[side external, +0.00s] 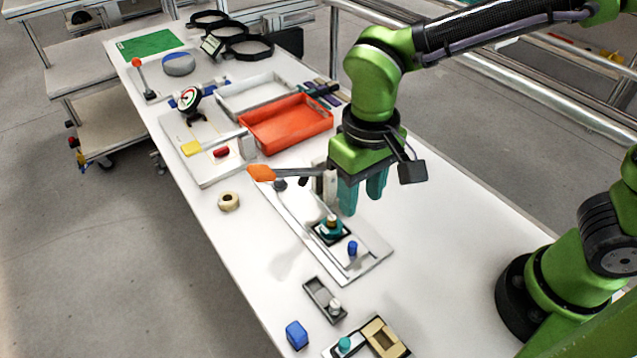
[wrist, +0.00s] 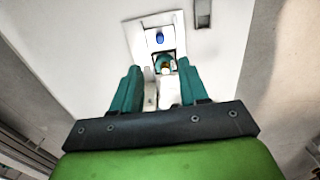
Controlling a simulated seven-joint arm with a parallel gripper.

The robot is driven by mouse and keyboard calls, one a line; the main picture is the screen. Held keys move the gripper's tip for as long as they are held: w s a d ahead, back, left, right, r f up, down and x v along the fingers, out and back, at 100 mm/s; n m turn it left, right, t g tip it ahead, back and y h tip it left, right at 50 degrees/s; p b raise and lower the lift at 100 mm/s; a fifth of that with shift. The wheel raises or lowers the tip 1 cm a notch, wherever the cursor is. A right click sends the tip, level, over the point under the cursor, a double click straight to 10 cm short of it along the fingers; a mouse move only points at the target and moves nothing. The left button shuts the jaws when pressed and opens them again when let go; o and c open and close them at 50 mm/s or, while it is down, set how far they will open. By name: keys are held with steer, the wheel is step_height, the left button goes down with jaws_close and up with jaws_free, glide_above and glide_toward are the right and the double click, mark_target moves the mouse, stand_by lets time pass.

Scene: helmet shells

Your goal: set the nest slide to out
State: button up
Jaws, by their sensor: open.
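A white base plate (side external: 372,262) carries a black square nest (side external: 318,238) with a teal and brass piece (side external: 331,227) in it. A blue knob (side external: 352,247) stands on the plate near the nest, on the side towards the front. In the wrist view the blue knob (wrist: 160,38) and the teal piece (wrist: 165,64) lie beyond my fingertips. I cannot tell from the frames which position the slide is in. My gripper (side external: 362,202) is open and empty above the plate; its teal fingers (wrist: 159,72) are apart, with white fixture parts visible between them.
An orange-handled lever (side external: 262,173) stands at the plate's far end, close to my gripper. An orange tray (side external: 288,124) lies behind it. A small grey holder (side external: 322,299), a blue block (side external: 296,334) and a tan ring (side external: 228,201) lie nearby.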

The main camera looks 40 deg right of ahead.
step_height(320, 180, up, 4)
steer(key=shift+f, duration=0.1)
stand_by(0.4)
steer(key=s+d+r+m+t, duration=0.1)
steer(key=d+t, duration=0.1)
steer(key=d, duration=0.3)
steer(key=s+d+r+m+t+y, duration=0.1)
steer(key=d+r+t, duration=0.1)
steer(key=d, duration=0.4)
steer(key=s+d+r+m+t+y, duration=0.1)
steer(key=s+d+m+t, duration=0.1)
steer(key=d, duration=0.4)
steer(key=shift+d+r+t, duration=0.15)
steer(key=shift+r+t, duration=0.25)
steer(key=shift+t, duration=0.2)
